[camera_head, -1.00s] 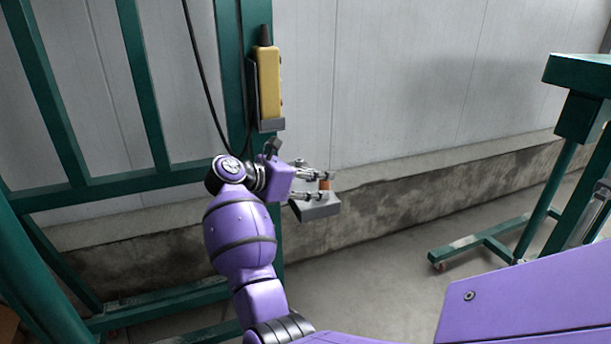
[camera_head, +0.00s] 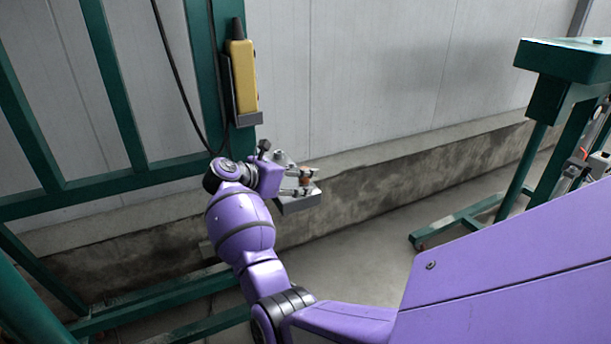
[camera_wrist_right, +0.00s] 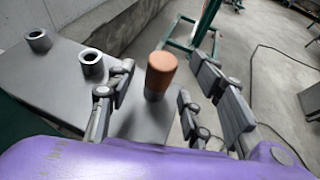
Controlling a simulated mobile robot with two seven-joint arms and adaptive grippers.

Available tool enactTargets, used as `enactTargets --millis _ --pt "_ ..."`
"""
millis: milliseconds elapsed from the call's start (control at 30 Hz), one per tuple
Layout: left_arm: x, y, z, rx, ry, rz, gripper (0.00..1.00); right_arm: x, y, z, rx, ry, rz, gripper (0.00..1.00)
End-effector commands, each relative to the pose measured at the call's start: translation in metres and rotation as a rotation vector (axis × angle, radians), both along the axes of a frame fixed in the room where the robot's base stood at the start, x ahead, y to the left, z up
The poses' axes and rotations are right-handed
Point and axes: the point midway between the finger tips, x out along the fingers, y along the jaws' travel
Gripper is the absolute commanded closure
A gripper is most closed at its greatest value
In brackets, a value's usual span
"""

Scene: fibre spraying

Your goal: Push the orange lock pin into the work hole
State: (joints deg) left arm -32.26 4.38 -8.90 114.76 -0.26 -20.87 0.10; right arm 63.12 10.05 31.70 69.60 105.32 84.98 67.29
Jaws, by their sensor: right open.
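The orange lock pin (camera_wrist_right: 161,72) stands upright in the right wrist view, its lower end in a dark sleeve on a grey metal block (camera_wrist_right: 133,118). My right gripper (camera_wrist_right: 166,84) is open, its fingers on either side of the pin with gaps visible. In the head view the pin (camera_head: 307,174) is small, at my right gripper (camera_head: 304,182) above the grey block (camera_head: 300,203). Two collared holes, one at the far left (camera_wrist_right: 38,40) and one nearer (camera_wrist_right: 90,62), show on the grey plate; I cannot tell which is the work hole. My left gripper is not in view.
A yellow pendant (camera_head: 243,76) hangs on the green post (camera_head: 203,50) above my right gripper. A green frame (camera_head: 100,190) stands at the left. A green table (camera_head: 570,60) stands at the right. Open floor (camera_head: 385,240) lies between; a cable (camera_wrist_right: 255,75) lies on it.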

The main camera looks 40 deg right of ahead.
Motion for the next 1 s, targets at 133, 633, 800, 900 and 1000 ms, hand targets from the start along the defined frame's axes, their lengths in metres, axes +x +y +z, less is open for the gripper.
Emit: enactTargets --millis 133,633,800,900,1000 --pt "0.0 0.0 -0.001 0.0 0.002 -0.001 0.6 0.0 0.0 -0.001 0.0 0.001 0.0 0.59" --pt "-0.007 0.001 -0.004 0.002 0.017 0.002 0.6 0.0 0.0 0.0 -0.001 0.0 0.0 1.0" --pt "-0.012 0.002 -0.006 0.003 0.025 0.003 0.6 0.0 0.001 0.004 -0.001 -0.001 0.0 1.0" --pt "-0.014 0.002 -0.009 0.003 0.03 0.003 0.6 0.0 0.001 0.012 -0.002 -0.002 0.0 1.0" --pt "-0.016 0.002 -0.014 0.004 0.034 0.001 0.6 0.001 0.001 0.026 0.0 -0.004 -0.001 1.0"
